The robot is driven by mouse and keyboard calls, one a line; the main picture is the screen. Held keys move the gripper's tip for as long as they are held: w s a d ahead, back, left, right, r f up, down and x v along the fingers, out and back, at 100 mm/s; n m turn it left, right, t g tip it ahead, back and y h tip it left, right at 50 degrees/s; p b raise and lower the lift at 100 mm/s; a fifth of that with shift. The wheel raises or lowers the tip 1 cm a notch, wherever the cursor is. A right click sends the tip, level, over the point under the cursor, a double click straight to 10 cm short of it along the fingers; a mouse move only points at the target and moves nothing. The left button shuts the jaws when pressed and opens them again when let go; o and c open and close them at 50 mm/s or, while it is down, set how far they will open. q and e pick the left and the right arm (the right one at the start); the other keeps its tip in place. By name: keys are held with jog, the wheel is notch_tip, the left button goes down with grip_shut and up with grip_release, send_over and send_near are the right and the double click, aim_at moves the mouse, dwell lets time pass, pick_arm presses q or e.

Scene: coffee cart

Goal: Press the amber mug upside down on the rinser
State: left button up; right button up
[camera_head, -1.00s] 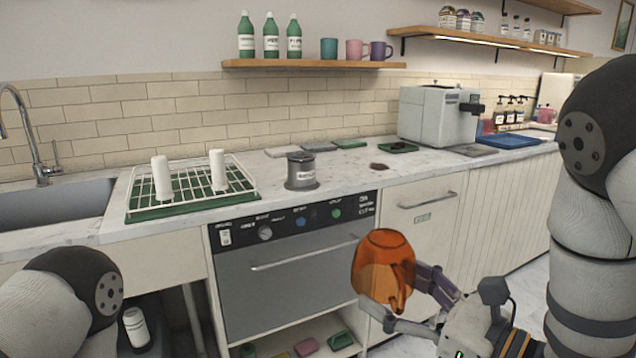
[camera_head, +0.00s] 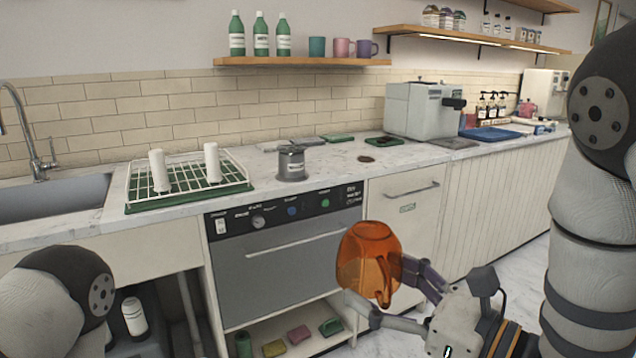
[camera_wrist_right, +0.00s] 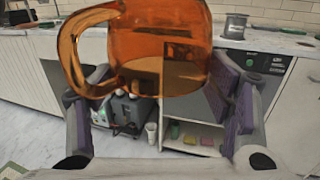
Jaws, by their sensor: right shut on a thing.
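The amber mug (camera_head: 362,252) is a see-through orange mug, slightly tilted, in front of the cabinet and below counter height. My right gripper (camera_head: 386,284) is shut on it; its handle faces the head camera. In the right wrist view the mug (camera_wrist_right: 185,50) fills the upper middle, between the fingers of the right gripper (camera_wrist_right: 165,105), with its handle at left. The rinser appears to be the grey labelled cylinder (camera_head: 291,164) on the counter, apart from the mug. It also shows in the right wrist view (camera_wrist_right: 237,27). My left gripper is out of view.
A white wire rack (camera_head: 238,178) with two white cylinders stands left of the grey cylinder. A dark stain (camera_head: 366,159) and a grey machine (camera_head: 424,108) are to the right. The counter's front edge lies between the mug and the grey cylinder.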

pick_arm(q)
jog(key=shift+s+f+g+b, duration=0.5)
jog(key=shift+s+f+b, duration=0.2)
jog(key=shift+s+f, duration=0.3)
pick_arm(e)
jog(key=w, duration=0.9)
jog(key=shift+w, duration=0.35)
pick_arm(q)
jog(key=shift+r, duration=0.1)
pick_arm(e)
jog(key=shift+r, duration=0.15)
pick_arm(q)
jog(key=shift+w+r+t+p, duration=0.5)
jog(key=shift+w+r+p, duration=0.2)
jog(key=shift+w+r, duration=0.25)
pick_arm(e)
jog(key=m, duration=0.6)
jog(key=shift+m, duration=0.3)
